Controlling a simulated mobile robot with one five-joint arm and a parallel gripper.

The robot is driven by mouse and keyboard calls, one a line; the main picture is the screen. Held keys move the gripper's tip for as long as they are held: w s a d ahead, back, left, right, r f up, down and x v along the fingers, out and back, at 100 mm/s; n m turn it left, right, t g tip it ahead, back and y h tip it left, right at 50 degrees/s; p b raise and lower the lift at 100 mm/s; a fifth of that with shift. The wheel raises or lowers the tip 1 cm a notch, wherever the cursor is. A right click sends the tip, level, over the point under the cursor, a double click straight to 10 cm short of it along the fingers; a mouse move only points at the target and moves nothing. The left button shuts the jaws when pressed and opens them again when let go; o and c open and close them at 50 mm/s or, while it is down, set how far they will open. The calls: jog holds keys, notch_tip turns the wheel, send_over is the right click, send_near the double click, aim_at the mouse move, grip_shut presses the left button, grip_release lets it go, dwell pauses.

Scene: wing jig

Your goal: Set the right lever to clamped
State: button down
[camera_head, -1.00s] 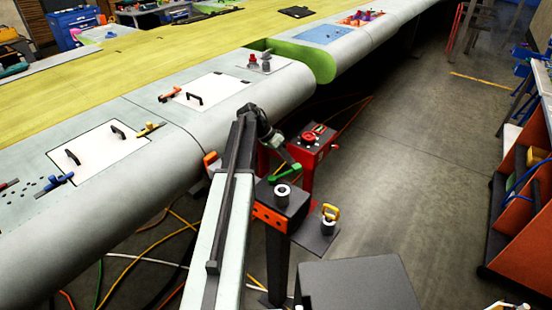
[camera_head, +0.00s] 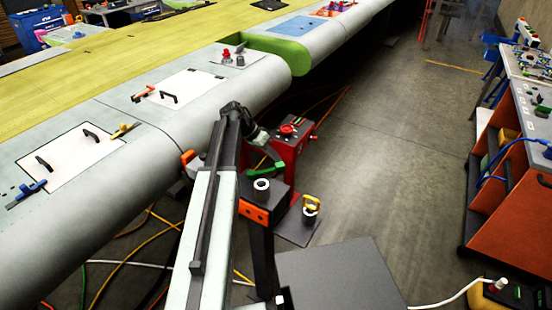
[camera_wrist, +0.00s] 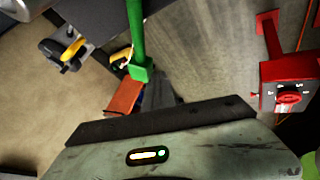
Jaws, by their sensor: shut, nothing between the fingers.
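Several small clamp levers sit on the wing skin beside white hatch panels in the head view. A blue lever (camera_head: 30,190) is left of the near panel and a yellow lever (camera_head: 122,131) right of it. I cannot tell clearly whether any is clamped. My gripper (camera_head: 277,158) is shut and empty. It points down off the wing's front edge, well right of these levers. The wrist view shows no lever on the wing. A green bar (camera_wrist: 137,40) shows ahead of my gripper there.
A red box with a red knob (camera_head: 290,130) stands close beyond my gripper; it also shows in the wrist view (camera_wrist: 288,95). Hoses lie under the wing (camera_head: 120,170). An orange-sided workbench (camera_head: 490,215) stands at right. The floor between is open.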

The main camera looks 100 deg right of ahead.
jog(key=w+d+r+p, duration=0.5)
jog(key=d+r+p, duration=0.3)
dwell(0.4)
jog(key=shift+w, duration=0.1)
